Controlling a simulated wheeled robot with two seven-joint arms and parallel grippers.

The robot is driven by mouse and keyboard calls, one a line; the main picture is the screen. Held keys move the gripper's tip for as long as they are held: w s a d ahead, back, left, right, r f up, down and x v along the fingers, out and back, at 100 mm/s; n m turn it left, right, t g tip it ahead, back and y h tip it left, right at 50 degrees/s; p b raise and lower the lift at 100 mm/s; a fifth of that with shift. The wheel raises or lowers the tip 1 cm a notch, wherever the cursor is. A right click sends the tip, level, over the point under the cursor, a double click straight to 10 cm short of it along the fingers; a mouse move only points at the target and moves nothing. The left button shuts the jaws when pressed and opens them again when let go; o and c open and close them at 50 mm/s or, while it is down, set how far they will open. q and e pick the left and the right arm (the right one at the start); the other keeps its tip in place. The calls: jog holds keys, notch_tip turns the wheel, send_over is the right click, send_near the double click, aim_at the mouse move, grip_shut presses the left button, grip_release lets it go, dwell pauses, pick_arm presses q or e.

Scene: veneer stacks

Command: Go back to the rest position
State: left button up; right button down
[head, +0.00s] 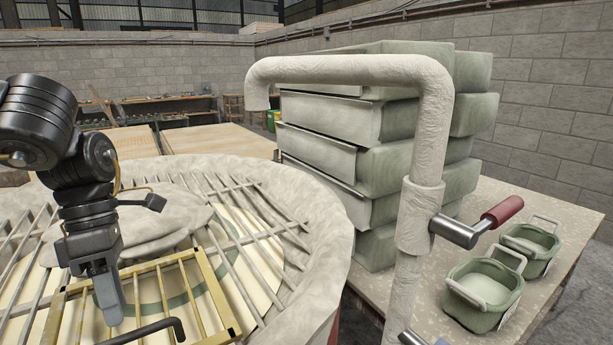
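My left gripper (114,312) comes down from the upper left in the head view. Its grey fingers point downward over a yellow slatted frame (208,282). I see the fingers side-on as one shape, so I cannot tell whether they are apart or closed, or touching the frame. No held object shows at the fingertips. My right gripper is not in view.
A large round cloth-rimmed basin (325,250) with slats lies below my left arm. A thick pale pipe (430,130) with a red-handled lever (500,212) stands at centre right. Green-grey stacked blocks (470,115) and two small green tubs (483,290) sit on a table (565,215).

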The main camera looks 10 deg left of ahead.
aim_at(124, 336)
pick_arm(q)
jog(key=shift+x, duration=2.05)
